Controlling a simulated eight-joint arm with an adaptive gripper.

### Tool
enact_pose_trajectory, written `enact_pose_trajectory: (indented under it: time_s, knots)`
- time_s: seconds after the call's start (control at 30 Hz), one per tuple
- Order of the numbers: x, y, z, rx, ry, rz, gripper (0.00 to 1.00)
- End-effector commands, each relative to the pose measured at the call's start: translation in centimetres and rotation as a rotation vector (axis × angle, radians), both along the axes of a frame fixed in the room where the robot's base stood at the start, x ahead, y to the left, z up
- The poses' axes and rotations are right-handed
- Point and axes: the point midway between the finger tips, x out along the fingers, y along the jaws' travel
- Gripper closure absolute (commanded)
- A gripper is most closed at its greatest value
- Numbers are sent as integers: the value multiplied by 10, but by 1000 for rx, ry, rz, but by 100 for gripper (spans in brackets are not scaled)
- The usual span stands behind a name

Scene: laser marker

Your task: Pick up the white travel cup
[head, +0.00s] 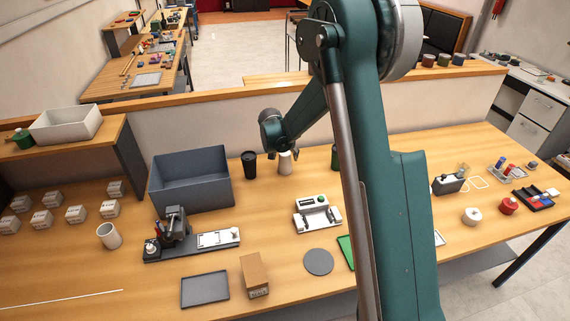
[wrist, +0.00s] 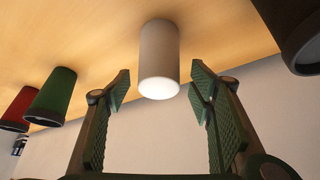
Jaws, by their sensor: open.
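The white travel cup (head: 285,168) stands at the back of the workbench, near the low wall, just below the end of my arm in the head view. In the wrist view the white cup (wrist: 158,52) is centred between and beyond the fingertips, with the bench at the top of the picture. My gripper (wrist: 160,88) is open, with a finger on each side of the cup's line and a gap to both. Nothing is held.
A black cup (head: 249,165) stands left of the white cup; it shows at upper right in the wrist view (wrist: 292,35). A green cup (wrist: 52,95) and a red cup (wrist: 20,108) stand on the other side. A grey bin (head: 190,185) is further left.

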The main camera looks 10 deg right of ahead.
Motion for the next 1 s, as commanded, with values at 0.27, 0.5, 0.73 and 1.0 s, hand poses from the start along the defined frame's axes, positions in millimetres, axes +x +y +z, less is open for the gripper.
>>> enact_pose_trajectory:
  time_s: [0.27,0.5,0.73,1.0]
  knots:
    - [3,-3,-8,0,0,0,47]
    - [11,-10,-29,0,0,0,47]
    - [19,-14,-43,0,0,0,47]
    - [20,-15,-46,0,0,0,47]
